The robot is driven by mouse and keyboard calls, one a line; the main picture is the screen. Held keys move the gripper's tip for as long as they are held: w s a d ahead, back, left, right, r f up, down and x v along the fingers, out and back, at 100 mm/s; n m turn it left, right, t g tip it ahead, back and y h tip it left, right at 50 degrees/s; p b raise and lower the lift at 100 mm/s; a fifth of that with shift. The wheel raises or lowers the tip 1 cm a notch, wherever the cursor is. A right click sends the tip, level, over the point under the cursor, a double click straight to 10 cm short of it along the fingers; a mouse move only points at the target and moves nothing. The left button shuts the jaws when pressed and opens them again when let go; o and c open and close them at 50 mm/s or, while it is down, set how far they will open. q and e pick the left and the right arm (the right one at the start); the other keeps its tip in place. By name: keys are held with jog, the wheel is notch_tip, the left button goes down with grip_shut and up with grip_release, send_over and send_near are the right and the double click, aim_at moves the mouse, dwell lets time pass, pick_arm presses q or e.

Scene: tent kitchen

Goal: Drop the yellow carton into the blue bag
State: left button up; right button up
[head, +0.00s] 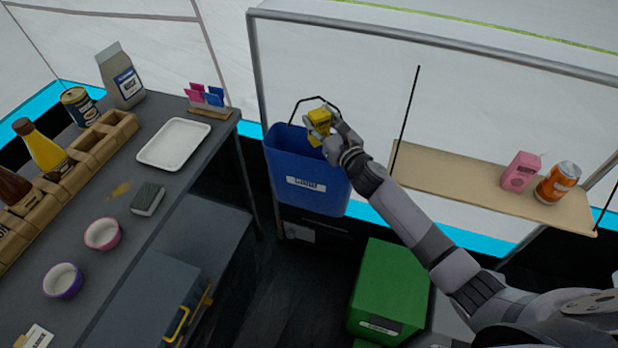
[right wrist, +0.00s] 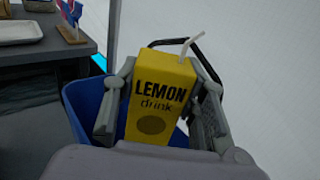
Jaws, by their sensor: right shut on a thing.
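The yellow carton (head: 318,121) is held by my right gripper (head: 326,128) above the opening of the blue bag (head: 306,184). In the right wrist view the carton (right wrist: 157,100) reads "LEMON drink", has a white straw, and sits between the two fingers of my right gripper (right wrist: 160,110). The blue bag (right wrist: 87,106) shows behind and below it, with its dark handle raised at the back. The bag hangs on the frame and carries a white label. My left gripper is not in view.
A grey counter at left holds a white tray (head: 174,144), a sponge (head: 147,199), two bowls and bottles in a rack. A hanging wooden shelf (head: 470,183) at right holds a pink carton (head: 521,172) and an orange can (head: 558,182). A green bin (head: 388,290) stands below.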

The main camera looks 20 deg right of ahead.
jog(key=o, duration=0.9)
jog(key=shift+s, duration=0.1)
jog(key=v, duration=1.1)
jog(key=shift+s, duration=0.4)
jog(key=shift+d, duration=0.1)
